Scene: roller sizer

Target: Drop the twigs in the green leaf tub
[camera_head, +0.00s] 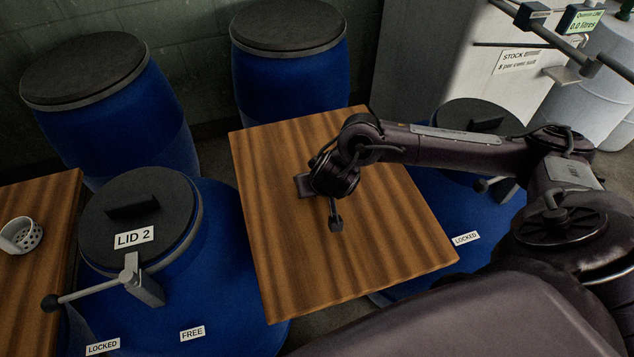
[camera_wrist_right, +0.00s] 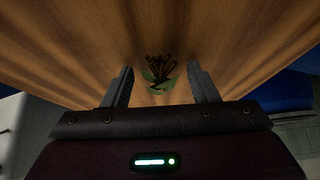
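My right gripper (camera_head: 320,204) points down over the middle wooden tabletop (camera_head: 270,230). In the right wrist view, its two fingers (camera_wrist_right: 160,74) stand apart. Several thin dark twigs (camera_wrist_right: 160,68) show in the gap between the fingers, with a green patch (camera_wrist_right: 160,88) around their lower part. I cannot tell whether this green is leaves or a small tub, nor whether anything touches the fingers. In the head view my gripper and wrist hide the twigs. I cannot make out a tub with a green leaf for certain. My left gripper is not in view.
A white perforated cup (camera_head: 20,235) sits on another wooden top (camera_head: 40,290) at the left. A blue drum marked LID 2 (camera_head: 225,260) with a lever handle stands between the tops. More blue drums (camera_head: 290,75) stand behind. The front of the middle tabletop is clear.

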